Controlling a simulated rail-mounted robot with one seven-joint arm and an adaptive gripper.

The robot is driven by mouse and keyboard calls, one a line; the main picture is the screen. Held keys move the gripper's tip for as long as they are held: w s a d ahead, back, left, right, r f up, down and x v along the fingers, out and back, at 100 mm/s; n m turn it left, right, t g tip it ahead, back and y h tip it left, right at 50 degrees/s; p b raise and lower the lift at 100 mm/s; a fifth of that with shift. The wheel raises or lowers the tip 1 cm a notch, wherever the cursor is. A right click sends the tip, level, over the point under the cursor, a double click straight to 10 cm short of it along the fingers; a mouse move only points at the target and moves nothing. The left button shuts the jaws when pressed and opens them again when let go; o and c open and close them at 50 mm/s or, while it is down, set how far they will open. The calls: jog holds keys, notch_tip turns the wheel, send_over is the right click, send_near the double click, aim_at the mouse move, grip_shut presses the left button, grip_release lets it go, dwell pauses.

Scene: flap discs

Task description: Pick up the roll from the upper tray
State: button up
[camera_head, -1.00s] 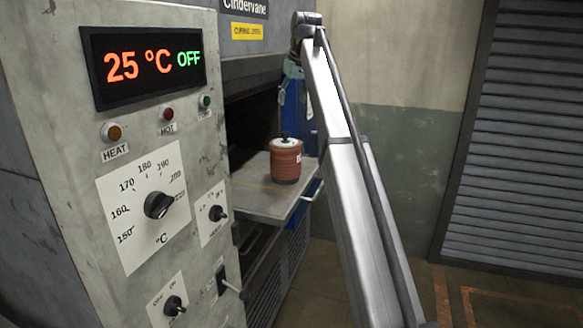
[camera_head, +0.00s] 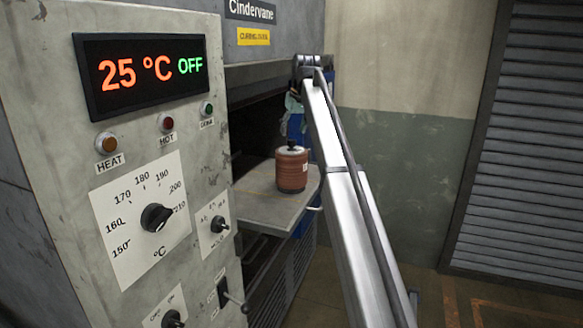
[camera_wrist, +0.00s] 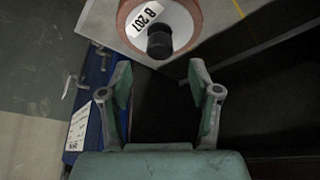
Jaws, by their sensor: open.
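The roll (camera_head: 291,171) is a reddish-brown cylinder with a pale top and a dark central post. It stands upright on the pulled-out upper tray (camera_head: 262,207) of the oven. In the wrist view the roll (camera_wrist: 183,12) is at the top edge, partly cut off, with a white label reading "B 207" and the dark post end. My gripper (camera_wrist: 160,80) is open and empty, its green fingers apart and pointing toward the roll, short of it. In the head view my gripper (camera_head: 294,105) is small and partly hidden by my arm, above and behind the roll.
The grey oven panel (camera_head: 150,150) stands at the left, its display showing 25 °C and OFF. The dark oven opening (camera_head: 258,130) lies behind the tray. A blue object (camera_wrist: 95,105) with a white label stands below the tray. Open floor lies to the right.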

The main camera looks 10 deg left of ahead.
aim_at(291, 140)
jog(key=shift+p+x, duration=1.1)
jog(key=shift+x, duration=1.8)
jog(key=shift+s+d+f, duration=0.1)
jog(key=shift+s, duration=0.15)
grip_shut()
jog(key=shift+w, duration=0.1)
